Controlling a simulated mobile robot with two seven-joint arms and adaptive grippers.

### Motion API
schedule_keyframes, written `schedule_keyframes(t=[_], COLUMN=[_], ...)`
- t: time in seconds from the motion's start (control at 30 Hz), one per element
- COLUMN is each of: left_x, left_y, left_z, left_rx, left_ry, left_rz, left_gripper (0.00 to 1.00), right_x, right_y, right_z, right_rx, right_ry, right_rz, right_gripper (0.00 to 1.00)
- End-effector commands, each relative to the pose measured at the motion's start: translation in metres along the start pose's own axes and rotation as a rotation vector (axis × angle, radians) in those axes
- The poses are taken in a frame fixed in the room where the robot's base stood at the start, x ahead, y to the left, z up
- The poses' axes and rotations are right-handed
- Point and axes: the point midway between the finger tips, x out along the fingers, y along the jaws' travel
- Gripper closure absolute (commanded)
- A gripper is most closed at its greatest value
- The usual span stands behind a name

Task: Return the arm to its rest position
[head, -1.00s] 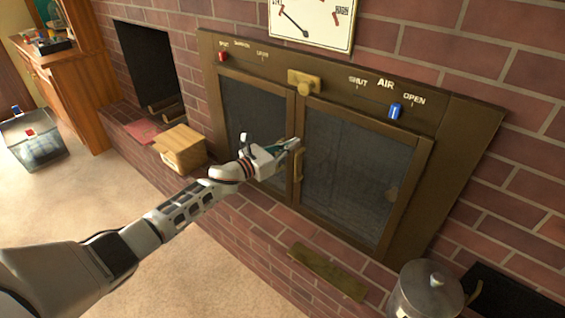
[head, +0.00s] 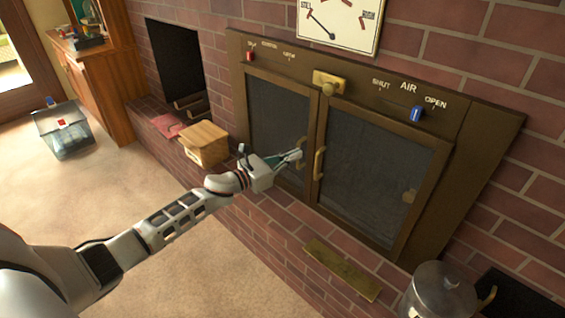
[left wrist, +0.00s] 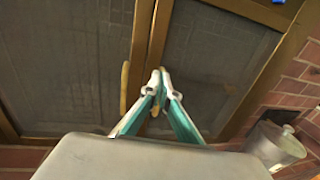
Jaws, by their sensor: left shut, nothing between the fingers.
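My left arm reaches in from the left of the head view. Its gripper (head: 299,156) is shut and empty, in front of the fireplace's two mesh doors. In the head view its tips show close to the left door's handle (head: 303,150); I cannot tell whether they touch. In the left wrist view the closed fingertips (left wrist: 158,74) point at the doors, just right of a brass handle (left wrist: 124,88). Both the left door (head: 275,115) and the right door (head: 370,170) look closed. My right gripper is not in view.
A brick ledge (head: 285,222) runs below the doors, with a wooden box (head: 204,145) at its left and a brass plate (head: 342,270) at the front. A metal canister (head: 441,294) stands at the lower right. A bin (head: 64,132) stands on the open carpet at the left.

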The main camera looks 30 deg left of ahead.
Motion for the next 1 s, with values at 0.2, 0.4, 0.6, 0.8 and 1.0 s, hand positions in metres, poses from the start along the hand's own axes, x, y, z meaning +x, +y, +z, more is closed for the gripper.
schedule_keyframes(t=[0.2, 0.4, 0.6, 0.8, 1.0], left_x=[-0.029, -0.04, -0.043, -0.065, -0.115], left_y=[-0.005, -0.007, -0.01, -0.047, -0.105], left_z=[0.0, -0.001, -0.001, -0.007, -0.034], left_rx=[0.001, 0.001, -0.023, -0.372, -1.008], left_ry=[0.0, 0.001, 0.001, -0.005, 0.002], left_rz=[0.0, 0.0, 0.002, 0.038, 0.137], left_gripper=[1.0, 1.0, 1.0, 1.0, 1.0], right_x=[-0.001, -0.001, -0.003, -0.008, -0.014], right_y=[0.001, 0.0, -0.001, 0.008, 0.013], right_z=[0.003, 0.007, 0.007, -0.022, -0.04], right_rx=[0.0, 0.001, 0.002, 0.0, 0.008], right_ry=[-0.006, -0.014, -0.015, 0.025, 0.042], right_rz=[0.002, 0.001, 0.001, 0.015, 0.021], right_gripper=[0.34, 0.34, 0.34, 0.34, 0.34])
